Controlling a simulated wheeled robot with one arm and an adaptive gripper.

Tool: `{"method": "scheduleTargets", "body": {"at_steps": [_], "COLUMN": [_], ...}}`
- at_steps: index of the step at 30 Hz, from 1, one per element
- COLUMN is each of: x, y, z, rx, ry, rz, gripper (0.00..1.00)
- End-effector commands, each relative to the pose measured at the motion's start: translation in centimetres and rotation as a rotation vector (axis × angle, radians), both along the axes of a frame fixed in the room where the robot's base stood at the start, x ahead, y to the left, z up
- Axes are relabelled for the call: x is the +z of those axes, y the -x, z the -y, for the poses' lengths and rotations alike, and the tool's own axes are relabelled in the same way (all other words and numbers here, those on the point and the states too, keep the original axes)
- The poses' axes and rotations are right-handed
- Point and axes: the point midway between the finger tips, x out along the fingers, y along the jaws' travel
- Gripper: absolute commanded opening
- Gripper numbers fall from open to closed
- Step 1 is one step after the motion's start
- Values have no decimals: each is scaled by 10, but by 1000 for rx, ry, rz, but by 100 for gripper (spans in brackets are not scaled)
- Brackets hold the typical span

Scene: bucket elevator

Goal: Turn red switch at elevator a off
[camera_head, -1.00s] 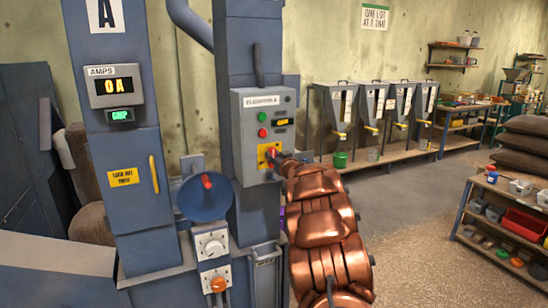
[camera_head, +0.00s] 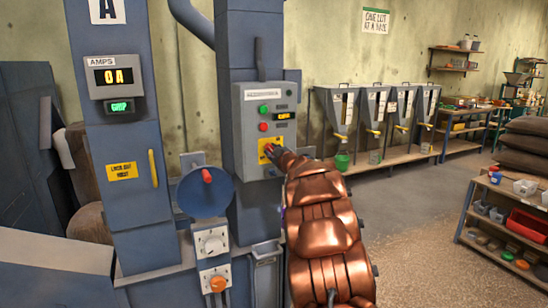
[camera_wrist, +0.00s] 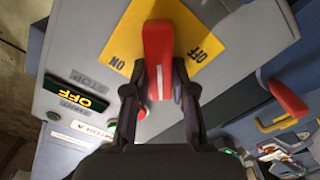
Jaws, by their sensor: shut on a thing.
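The red switch (camera_head: 268,148) is a red lever on a yellow plate low on the grey control box beside column A. In the wrist view the red lever (camera_wrist: 157,50) stands between my gripper's (camera_wrist: 160,92) two dark fingers, which are shut on it. The yellow plate (camera_wrist: 190,28) behind it reads ON at left and OFF at right. The lever lies upright in that picture, between the two words. A display (camera_wrist: 88,92) on the box reads OFF. In the head view my gripper (camera_head: 277,153) reaches the plate and partly hides it.
Column A carries an amps display (camera_head: 118,77) reading 0A. A blue disc with a red knob (camera_head: 206,176) and dials (camera_head: 211,244) stand left of my arm. Another red handle (camera_wrist: 287,98) shows at right in the wrist view. Hoppers (camera_head: 338,105) line the back wall.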

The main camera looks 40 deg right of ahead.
Motion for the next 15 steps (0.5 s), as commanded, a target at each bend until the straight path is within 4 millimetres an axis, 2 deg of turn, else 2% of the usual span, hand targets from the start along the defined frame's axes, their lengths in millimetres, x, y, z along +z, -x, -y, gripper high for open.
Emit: {"method": "scheduleTargets", "body": {"at_steps": [1,15], "x": [-6,-9], "y": [0,-1], "z": [0,-3], "rx": [-1,1], "ry": [42,462], "rz": [-18,-161], "gripper": [0,0]}}
